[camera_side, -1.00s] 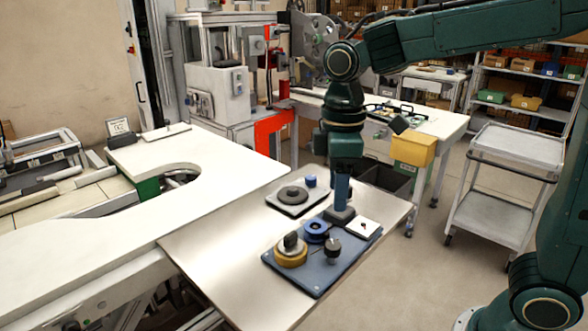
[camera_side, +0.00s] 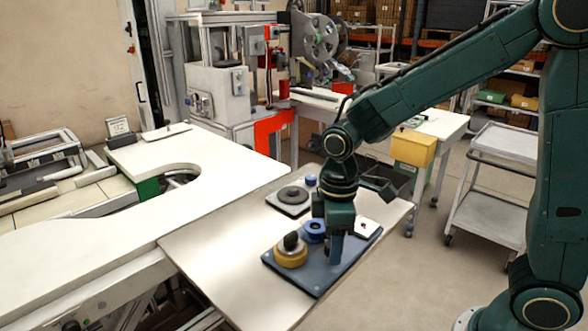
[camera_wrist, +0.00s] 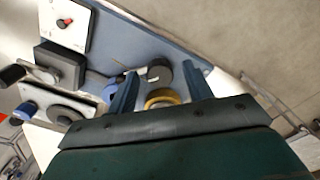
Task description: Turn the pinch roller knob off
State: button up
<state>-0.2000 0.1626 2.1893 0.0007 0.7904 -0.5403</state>
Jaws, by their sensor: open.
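My gripper (camera_side: 335,250) points down over the front right of the blue plate (camera_side: 310,279). In the wrist view its open fingers (camera_wrist: 160,75) are spread, with a round black knob (camera_wrist: 159,73) showing between them; contact cannot be told. A white square pad (camera_side: 365,228) at the plate's right corner carries a small knob with a red mark (camera_wrist: 64,23), clear in the wrist view. Which of these knobs is the pinch roller knob cannot be told from the labels.
A yellow reel (camera_side: 291,257) with a black top stands left of my gripper, with a blue reel (camera_side: 314,230) behind it. A dark grey block (camera_wrist: 60,66) is near the white pad. A grey plate with a disc (camera_side: 292,195) lies farther back. The pale table's left part is clear.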

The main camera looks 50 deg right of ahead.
jog(key=c, duration=1)
jog(key=m, duration=1.1)
jog(key=shift+w, duration=0.1)
dwell(0.5)
jog(key=o, duration=1)
